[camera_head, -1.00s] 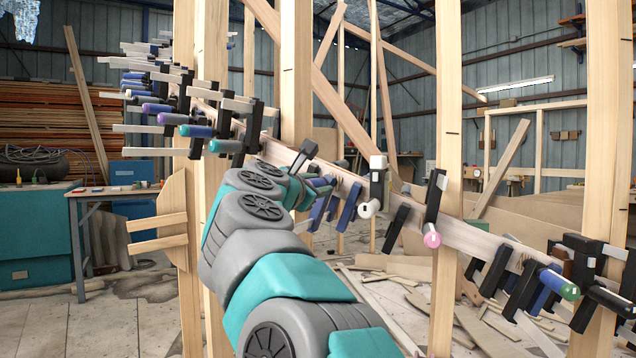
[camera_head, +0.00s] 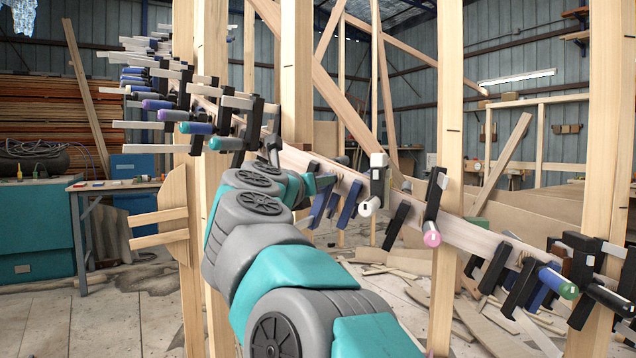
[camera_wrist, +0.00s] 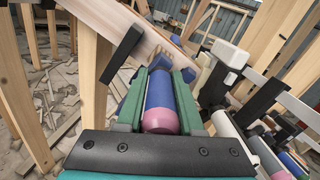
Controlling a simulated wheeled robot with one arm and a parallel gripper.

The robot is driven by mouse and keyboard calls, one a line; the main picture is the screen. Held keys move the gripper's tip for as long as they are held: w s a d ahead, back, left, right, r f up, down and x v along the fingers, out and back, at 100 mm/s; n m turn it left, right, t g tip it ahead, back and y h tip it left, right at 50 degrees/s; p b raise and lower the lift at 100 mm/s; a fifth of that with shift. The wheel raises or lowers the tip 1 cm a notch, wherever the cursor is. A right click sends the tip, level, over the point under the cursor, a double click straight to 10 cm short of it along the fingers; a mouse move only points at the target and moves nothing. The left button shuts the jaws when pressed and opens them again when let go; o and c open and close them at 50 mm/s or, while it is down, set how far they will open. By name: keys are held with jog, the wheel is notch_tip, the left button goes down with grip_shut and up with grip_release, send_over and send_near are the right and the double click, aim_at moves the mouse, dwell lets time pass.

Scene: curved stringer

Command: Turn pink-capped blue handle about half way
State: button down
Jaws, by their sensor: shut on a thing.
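The blue handle (camera_wrist: 160,92) with its pink cap (camera_wrist: 160,121) lies between the two green fingers of my gripper (camera_wrist: 160,84) in the wrist view. My gripper is shut on it, with the pink end towards my palm. The handle's far end reaches towards the pale wooden stringer (camera_wrist: 105,14). A dark bar (camera_wrist: 121,56) stands tilted just left of the fingers. In the head view my gripper (camera_head: 322,182) is small at the stringer (camera_head: 480,240), and my arm hides most of the handle.
A white-ended clamp (camera_wrist: 228,54) stands close to the right of my fingers. In the head view a pink-ended clamp (camera_head: 432,238) sits further right, and several clamps with coloured handles line the stringer's left. Upright posts (camera_head: 448,150) flank my arm. Wood scraps lie on the floor.

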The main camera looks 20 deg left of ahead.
jog(key=shift+n, duration=0.6)
jog(key=c, duration=0.5)
grip_release()
jog(key=shift+c, duration=0.2)
jog(key=s+b, duration=0.1)
jog(key=s, duration=0.6)
jog(key=shift+s+a+b, duration=0.4)
jog(key=s+b, duration=0.3)
jog(key=s, duration=0.6)
jog(key=shift+s+a, duration=0.4)
